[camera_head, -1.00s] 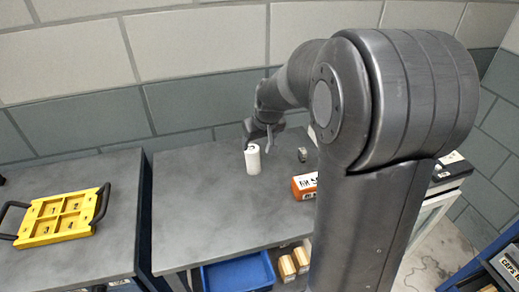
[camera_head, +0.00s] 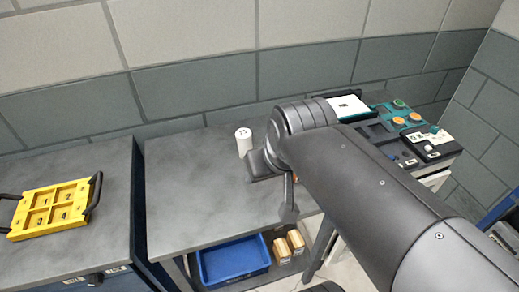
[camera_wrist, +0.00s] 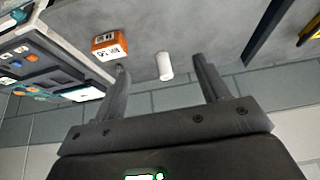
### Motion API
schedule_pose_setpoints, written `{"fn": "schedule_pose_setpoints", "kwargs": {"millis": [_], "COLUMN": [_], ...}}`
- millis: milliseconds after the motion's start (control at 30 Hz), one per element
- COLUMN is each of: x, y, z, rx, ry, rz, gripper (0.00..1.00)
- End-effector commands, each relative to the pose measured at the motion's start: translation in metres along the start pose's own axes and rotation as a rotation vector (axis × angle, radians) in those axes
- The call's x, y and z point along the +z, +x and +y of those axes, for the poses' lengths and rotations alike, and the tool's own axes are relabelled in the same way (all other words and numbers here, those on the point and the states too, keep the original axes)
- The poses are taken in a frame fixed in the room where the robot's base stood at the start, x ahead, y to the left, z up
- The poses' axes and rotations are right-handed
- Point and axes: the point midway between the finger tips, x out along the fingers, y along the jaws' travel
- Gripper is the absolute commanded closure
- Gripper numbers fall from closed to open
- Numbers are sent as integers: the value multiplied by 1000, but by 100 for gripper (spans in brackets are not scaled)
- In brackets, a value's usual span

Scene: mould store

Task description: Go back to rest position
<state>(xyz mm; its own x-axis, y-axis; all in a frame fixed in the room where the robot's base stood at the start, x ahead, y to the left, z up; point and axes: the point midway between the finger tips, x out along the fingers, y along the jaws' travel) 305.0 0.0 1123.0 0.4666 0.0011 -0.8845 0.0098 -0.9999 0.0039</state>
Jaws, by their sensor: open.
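My gripper (camera_wrist: 161,72) is open, with its two fingers spread wide in the wrist view. Nothing is held between them. A white cylinder (camera_wrist: 165,66) shows beyond the fingertips, apart from them. In the head view the white cylinder (camera_head: 244,142) stands upright on the grey table (camera_head: 195,185), just left of my arm's far end. The fingers are hard to make out in the head view, where my own arm covers much of the right half. An orange box with a white label (camera_wrist: 108,46) lies beside the cylinder in the wrist view; my arm mostly hides it in the head view.
A yellow tray with black handles (camera_head: 53,208) lies on the left bench. A blue bin (camera_head: 233,262) and wooden blocks (camera_head: 289,246) sit below the table. Dark panels with coloured knobs (camera_head: 403,122) stand at the right. A block wall closes the back.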

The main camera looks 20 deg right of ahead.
Motion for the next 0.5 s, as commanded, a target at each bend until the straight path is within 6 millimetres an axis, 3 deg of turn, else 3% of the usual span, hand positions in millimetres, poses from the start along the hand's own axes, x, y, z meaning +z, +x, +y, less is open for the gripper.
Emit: {"fn": "schedule_pose_setpoints", "kwargs": {"millis": [167,500], "x": [14,15], "y": [-5,-5], "z": [0,0], "rx": [2,1], "ry": [10,11], "rz": [7,6], "gripper": [32,32]}}
